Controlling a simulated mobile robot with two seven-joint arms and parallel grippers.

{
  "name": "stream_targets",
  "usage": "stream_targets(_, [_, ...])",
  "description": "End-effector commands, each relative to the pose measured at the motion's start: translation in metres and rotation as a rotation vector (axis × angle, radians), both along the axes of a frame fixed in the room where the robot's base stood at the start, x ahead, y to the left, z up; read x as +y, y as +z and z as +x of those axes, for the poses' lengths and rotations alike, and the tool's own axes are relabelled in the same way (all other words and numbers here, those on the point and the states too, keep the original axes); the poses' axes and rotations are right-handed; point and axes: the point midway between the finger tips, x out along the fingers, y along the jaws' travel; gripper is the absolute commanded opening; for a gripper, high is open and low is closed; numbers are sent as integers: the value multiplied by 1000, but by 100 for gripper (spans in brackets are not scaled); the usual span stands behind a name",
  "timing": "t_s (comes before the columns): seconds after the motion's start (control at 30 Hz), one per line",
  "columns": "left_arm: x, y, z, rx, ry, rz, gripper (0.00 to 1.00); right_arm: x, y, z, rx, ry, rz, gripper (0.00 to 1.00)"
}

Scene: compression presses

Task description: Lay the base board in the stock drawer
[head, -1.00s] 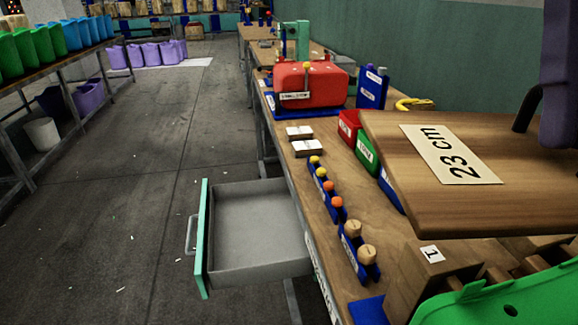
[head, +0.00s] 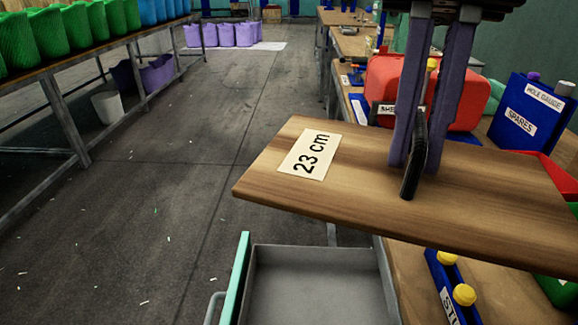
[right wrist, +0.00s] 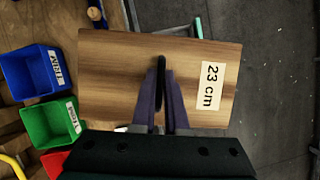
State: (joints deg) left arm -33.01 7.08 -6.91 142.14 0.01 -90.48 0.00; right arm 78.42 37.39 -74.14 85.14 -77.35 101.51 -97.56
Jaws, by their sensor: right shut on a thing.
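The base board (head: 270,190) is a wooden board with a "23 cm" label and a black handle. My right gripper (head: 412,170) is shut on that handle and holds the board in the air, roughly flat. The stock drawer (head: 310,252) is a grey tray with a green front, pulled out from the bench. My left gripper is not in view.
Blue and green bins (right wrist: 48,122) stand beside the board in the right wrist view. The floor left of the drawer is open.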

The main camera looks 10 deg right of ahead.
Motion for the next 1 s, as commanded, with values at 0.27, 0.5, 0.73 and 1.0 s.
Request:
stream_targets(0.27, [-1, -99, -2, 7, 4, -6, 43, 25, -122, -4, 1, -650, 6, 0])
stream_targets(0.5, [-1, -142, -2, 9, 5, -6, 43, 41, -165, -2, -2, -1083, 8, 0])
stream_targets(0.73, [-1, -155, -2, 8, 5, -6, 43, 47, -177, -1, 0, -1261, 5, 0])
stream_targets(1.0, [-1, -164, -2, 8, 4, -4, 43, 47, -241, -3, 6, -1282, -5, 0])
